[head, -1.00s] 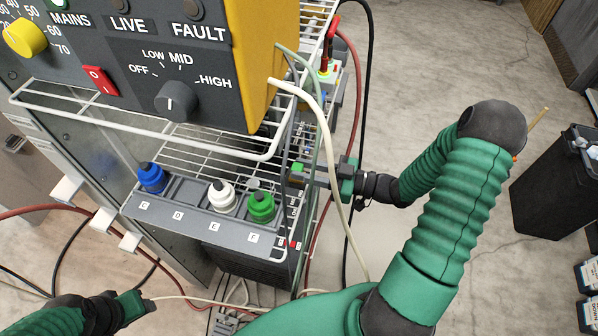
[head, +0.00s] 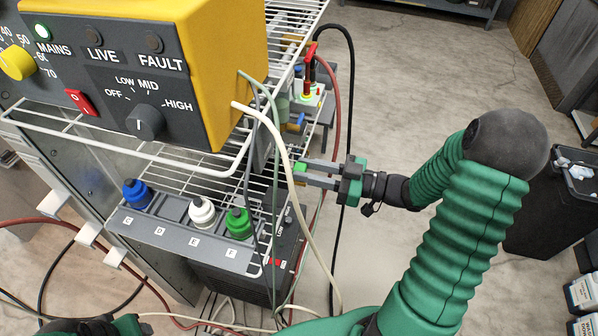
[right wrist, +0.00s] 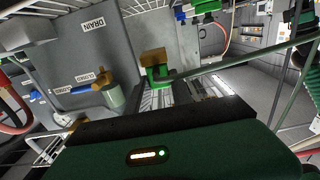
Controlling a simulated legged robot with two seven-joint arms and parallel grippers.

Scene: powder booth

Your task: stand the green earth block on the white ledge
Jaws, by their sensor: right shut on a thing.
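A small green block (head: 299,168) sits between the fingertips of my right gripper (head: 303,174), which is shut on it. It is held in the air just right of the wire rack, behind a cream cable. A green piece (right wrist: 157,84) also shows in the right wrist view, with a brown block just above it; I cannot tell which parts are held. Several small white ledges stick out from the grey cabinet's front, such as the middle white ledge (head: 88,233). I cannot tell which one is meant. My left gripper (head: 128,324) is at the lower left, mostly cut off.
A grey strip (head: 180,239) holds blue (head: 137,193), white (head: 202,210) and green (head: 239,222) plugs. The wire rack (head: 215,160) and hanging cables lie close to my right gripper. A yellow-and-grey control box (head: 195,70) stands above. Open floor lies right of the rack.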

